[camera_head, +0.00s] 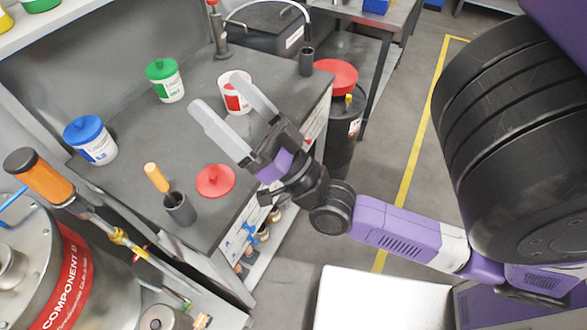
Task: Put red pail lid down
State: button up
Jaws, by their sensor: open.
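The red pail lid (215,180) lies flat on the dark grey bench top, with its small knob facing up. The white pail with a red label (236,94) stands uncovered behind my gripper, partly hidden by one finger. My gripper (213,103) is open and empty, its two light grey fingers spread apart above the bench. It is above and beyond the red lid in the picture, close in front of the red-labelled pail. Whether a finger touches the pail cannot be told.
A green-lidded pail (165,82) and a blue-lidded pail (92,140) stand on the bench (130,175). A dark cup with an orange-handled tool (180,210) stands near the red lid. A black drum with a red top (337,74) stands beyond the bench's right edge.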

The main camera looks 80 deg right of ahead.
jog(key=s+a+f+n+g+y, duration=0.4)
jog(key=s+a+f+g, duration=0.1)
jog(key=f, duration=0.4)
jog(key=s+a+f+n+g+y, duration=0.4)
jog(key=s+a+f, duration=0.4)
jog(key=a+f, duration=0.2)
jog(key=shift+a+f+g, duration=0.15)
jog(key=shift+a+g, duration=0.1)
jog(key=shift+g, duration=0.15)
